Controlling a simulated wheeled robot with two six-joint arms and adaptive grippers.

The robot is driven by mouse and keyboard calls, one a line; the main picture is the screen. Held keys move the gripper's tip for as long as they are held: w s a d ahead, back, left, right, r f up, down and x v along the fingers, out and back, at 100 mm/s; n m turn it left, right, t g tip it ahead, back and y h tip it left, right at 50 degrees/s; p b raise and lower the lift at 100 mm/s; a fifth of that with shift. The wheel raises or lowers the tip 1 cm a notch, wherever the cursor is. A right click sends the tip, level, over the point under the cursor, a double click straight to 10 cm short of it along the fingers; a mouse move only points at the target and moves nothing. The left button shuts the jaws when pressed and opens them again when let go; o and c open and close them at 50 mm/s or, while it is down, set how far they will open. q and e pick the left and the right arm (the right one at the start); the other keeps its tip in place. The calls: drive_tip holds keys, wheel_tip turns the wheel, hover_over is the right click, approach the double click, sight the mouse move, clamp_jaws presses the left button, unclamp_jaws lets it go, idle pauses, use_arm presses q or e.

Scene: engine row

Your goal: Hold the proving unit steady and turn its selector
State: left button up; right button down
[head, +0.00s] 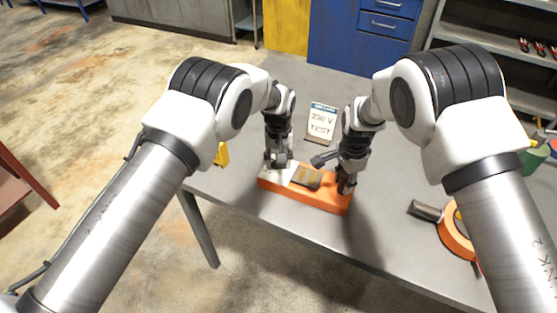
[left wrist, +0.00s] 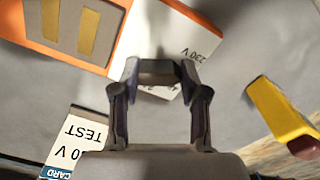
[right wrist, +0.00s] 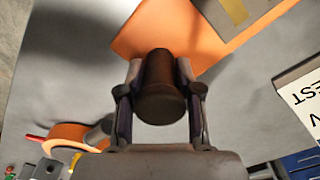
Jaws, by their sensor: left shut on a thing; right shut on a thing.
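The proving unit (head: 322,197) is a long orange block on the grey table, with a dark panel with yellow strips on top. It also shows in the left wrist view (left wrist: 60,52) and the right wrist view (right wrist: 160,30). A white plate (left wrist: 178,38) marked "230 V" is at its left end. My left gripper (head: 277,163) is over this plate, shut on a small grey piece (left wrist: 160,72) that looks like the selector; the fingers partly hide it. My right gripper (head: 345,186) is shut on a dark brown round post (right wrist: 160,85) at the unit's right end.
A "230 V TEST" card (head: 321,123) lies behind the unit. A yellow object (head: 222,155) is at the table's left edge. An orange ring-shaped thing (head: 453,238) and a grey cylinder (head: 426,211) lie to the right. The table between is clear.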

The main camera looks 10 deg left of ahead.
use_arm(q)
drive_tip(key=shift+f+n, duration=0.1)
drive_tip(key=shift+n, duration=0.5)
drive_tip(key=shift+s, duration=0.1)
drive_tip(key=o, duration=1.2)
drive_tip(key=shift+c, duration=0.2)
wheel_tip(320, 180, up, 12)
